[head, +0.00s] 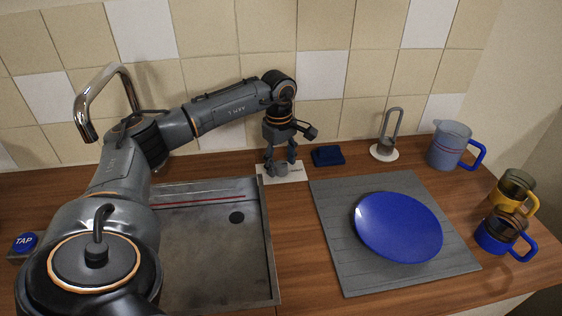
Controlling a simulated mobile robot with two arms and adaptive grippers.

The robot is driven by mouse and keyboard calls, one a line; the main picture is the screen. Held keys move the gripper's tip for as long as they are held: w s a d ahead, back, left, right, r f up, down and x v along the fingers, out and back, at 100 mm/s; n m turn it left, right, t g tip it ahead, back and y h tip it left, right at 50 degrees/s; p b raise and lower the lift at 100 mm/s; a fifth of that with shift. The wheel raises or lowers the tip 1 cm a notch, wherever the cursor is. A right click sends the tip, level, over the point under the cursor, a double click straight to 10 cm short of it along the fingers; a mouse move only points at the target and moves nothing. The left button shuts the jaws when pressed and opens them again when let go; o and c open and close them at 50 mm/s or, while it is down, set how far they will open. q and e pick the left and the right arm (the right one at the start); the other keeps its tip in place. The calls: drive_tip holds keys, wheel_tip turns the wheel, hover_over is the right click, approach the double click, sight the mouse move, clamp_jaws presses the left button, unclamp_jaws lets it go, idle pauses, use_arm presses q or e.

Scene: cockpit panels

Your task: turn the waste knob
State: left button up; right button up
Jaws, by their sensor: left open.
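A small grey knob (281,170) stands on a white plate (296,175) behind the right rear corner of the sink, and I take it to be the waste knob. My left gripper (281,160) reaches down over it from above, fingers apart, one on each side of the knob. I cannot tell whether the fingers touch it. The gripper partly hides the knob and the plate. My right gripper is not in view.
The metal sink (210,265) with a dark drain lies left of a grey board (330,265) bearing a blue plate (398,227). A dark blue block (328,156) sits close right of the gripper. A chrome tap (88,100), TAP button (25,242), jug (449,145) and two mugs stand around.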

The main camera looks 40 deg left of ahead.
sight(280, 165)
use_arm(q)
drive_tip(key=shift+r, duration=0.1)
wheel_tip(280, 165, up, 12)
drive_tip(key=shift+s, duration=0.25)
idle(0.5)
